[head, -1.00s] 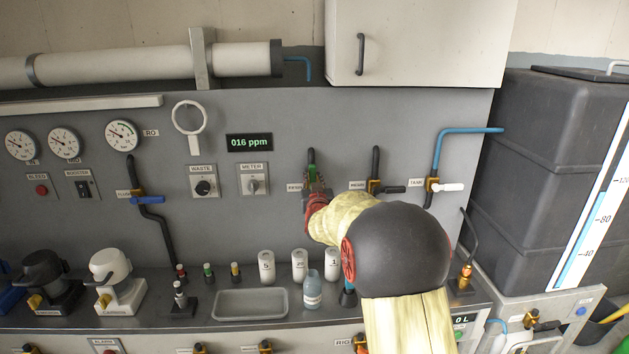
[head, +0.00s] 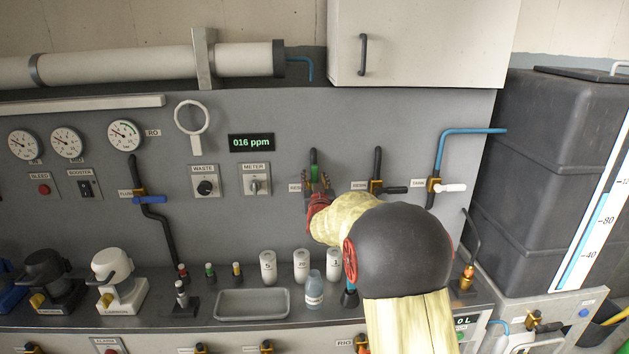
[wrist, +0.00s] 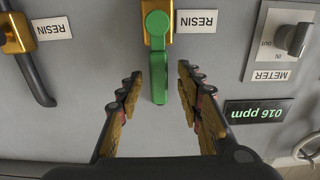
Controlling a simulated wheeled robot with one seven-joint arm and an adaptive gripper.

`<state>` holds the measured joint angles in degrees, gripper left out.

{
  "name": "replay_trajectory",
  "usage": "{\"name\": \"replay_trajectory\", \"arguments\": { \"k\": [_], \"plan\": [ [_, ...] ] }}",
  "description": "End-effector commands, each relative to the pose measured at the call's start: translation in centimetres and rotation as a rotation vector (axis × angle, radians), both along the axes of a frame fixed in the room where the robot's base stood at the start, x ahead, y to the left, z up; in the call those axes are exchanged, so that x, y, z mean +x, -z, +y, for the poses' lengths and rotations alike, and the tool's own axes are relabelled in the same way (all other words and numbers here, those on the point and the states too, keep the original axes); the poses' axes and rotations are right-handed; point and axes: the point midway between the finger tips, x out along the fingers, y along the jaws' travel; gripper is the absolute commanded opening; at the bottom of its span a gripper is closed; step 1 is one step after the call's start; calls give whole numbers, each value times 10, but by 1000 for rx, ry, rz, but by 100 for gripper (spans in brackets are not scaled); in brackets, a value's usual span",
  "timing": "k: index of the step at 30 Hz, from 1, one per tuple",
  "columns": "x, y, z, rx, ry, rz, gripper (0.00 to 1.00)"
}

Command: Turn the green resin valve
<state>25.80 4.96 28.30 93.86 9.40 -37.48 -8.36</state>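The green resin valve handle (wrist: 157,55) hangs from a brass fitting (wrist: 155,10) between two RESIN labels in the wrist view, which is upside down. It also shows in the head view as a small green patch (head: 314,173) on the grey panel. My gripper (wrist: 163,95) is open, with one finger on each side of the handle's free end. Gaps show between the handle and both fingers, so neither seems to touch it. In the head view my gripper (head: 318,192) is at the valve and hides its lower part.
The METER knob (head: 256,183) and the ppm display (head: 251,142) are left of the valve in the head view. A black-handled valve (head: 390,189) and a white-handled tank valve (head: 448,187) are to its right. Bottles and a tray (head: 252,303) stand on the counter below.

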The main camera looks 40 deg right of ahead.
Motion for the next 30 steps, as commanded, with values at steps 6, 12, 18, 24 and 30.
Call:
{"name": "replay_trajectory", "arguments": {
  "k": [6, 12, 18, 24, 30],
  "plan": [
    [-14, -1, 9, -1, 0, -1, 36],
    [-45, -1, 28, 1, 0, -1, 36],
    [-75, 0, 47, 0, -1, 0, 36],
    [-95, 0, 59, -1, -1, 0, 36],
    [-102, 0, 63, 0, 0, 0, 36]
  ]
}}
